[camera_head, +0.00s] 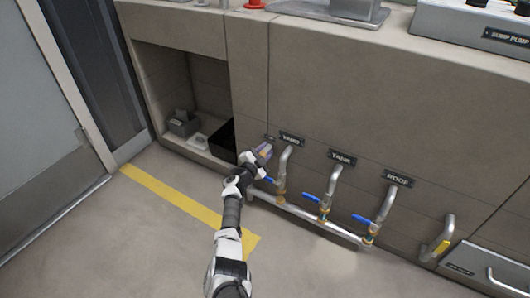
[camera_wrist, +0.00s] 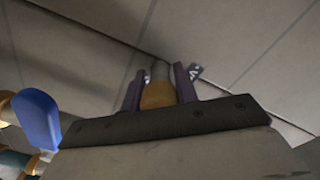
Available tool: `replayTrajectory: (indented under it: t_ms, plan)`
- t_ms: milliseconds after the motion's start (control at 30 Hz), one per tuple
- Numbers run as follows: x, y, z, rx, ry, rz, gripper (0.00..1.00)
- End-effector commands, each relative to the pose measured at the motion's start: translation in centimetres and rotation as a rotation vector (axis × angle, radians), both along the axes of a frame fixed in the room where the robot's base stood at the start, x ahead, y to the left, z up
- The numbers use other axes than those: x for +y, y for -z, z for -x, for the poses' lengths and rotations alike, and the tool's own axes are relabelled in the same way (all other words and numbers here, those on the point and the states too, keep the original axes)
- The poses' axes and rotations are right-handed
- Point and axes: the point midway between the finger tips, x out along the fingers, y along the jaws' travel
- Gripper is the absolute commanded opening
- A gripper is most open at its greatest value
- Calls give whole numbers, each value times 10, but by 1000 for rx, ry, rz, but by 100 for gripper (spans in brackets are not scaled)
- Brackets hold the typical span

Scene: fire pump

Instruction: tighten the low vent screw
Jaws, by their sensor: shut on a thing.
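The low vent screw shows in the wrist view as a brass-coloured round head (camera_wrist: 157,96) with a grey stem running to the wall. My gripper (camera_head: 264,151) is low at the tiled wall, just left of the first pipe, under a small dark label (camera_head: 270,138). In the wrist view its two purple fingers (camera_wrist: 157,84) stand on either side of the brass head and are shut on it. In the head view the screw is hidden by the gripper. How far in the screw sits cannot be told.
Right of my gripper, several grey pipes with blue valve levers (camera_head: 327,203) join a low horizontal pipe (camera_head: 310,217). A blue lever (camera_wrist: 37,118) is close at left in the wrist view. An open cubby (camera_head: 207,75) is left; the floor (camera_head: 130,235) is clear.

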Motion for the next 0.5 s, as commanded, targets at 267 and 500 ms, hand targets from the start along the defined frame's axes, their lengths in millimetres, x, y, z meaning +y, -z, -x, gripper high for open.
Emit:
replayTrajectory:
  t_ms: [267,500]
  plan:
    - [0,1,0,-5,-1,-10,7]
    - [0,1,0,-4,-1,-9,36]
